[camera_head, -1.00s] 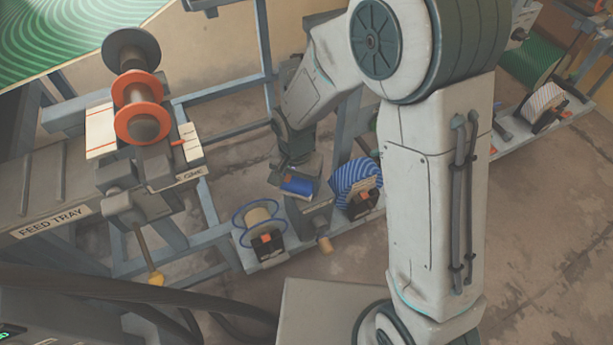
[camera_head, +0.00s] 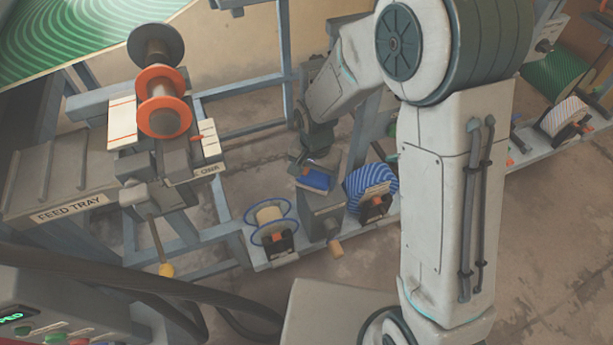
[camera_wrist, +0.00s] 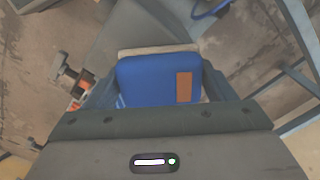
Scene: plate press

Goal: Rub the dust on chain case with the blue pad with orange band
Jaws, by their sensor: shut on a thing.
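The blue pad (camera_wrist: 150,82) with its orange-brown band (camera_wrist: 184,87) is held between the fingers of my gripper (camera_wrist: 160,78) in the wrist view. A pale layer shows along its far edge. In the head view the blue pad (camera_head: 315,180) is small and low, under my gripper (camera_head: 314,166). It is right above a grey case (camera_head: 322,206) on the low rail, which I take to be the chain case. I cannot tell whether they touch. The grey body also shows beyond the pad in the wrist view (camera_wrist: 145,32). No dust can be made out.
A blue-rimmed spool (camera_head: 270,222) stands left of the case, and a blue striped roll (camera_head: 369,188) close on its right. An orange reel (camera_head: 163,100) and the feed tray (camera_head: 62,175) are at left. A control panel (camera_head: 50,318) is at lower left.

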